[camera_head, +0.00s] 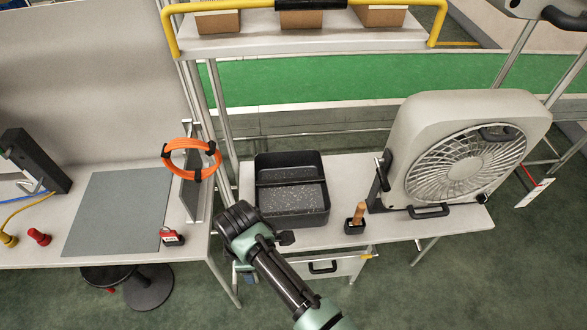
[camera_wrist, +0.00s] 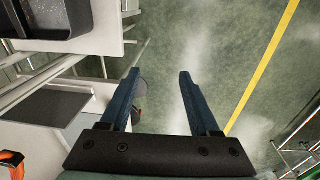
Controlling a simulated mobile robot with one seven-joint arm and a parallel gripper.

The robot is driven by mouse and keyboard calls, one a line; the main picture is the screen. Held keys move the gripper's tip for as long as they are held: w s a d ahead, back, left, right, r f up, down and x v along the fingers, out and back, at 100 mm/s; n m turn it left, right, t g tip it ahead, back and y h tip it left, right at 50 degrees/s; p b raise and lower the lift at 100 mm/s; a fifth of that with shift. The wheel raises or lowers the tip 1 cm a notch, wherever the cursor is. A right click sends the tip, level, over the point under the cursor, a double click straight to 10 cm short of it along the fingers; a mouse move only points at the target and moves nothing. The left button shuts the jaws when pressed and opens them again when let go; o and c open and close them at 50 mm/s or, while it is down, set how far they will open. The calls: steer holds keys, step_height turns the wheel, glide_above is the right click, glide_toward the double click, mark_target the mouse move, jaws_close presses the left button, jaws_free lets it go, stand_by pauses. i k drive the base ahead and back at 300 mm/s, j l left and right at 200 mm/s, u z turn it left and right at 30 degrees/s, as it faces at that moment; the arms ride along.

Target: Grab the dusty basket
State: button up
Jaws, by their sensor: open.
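The dusty basket (camera_head: 300,217) is a black rectangular bin with a crossbar and pale specks inside. It sits upright on the white table in the middle of the head view. Part of it also shows at the top left of the wrist view (camera_wrist: 72,32). My gripper (camera_wrist: 159,74) is open and empty, its two blue fingers apart over the floor. It is apart from the basket. In the head view my arm reaches to just in front of the basket's left corner, and my fingers are mostly hidden there.
A large grey fan (camera_head: 430,140) stands right of the basket. A small black holder with a wooden-handled tool (camera_head: 357,217) is between them. An orange coil (camera_head: 191,160) hangs on a panel to the left. A shelf with boxes (camera_head: 310,40) is above, behind the table.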

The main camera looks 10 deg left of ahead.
mark_target(291, 190)
steer(key=i, duration=1.2)
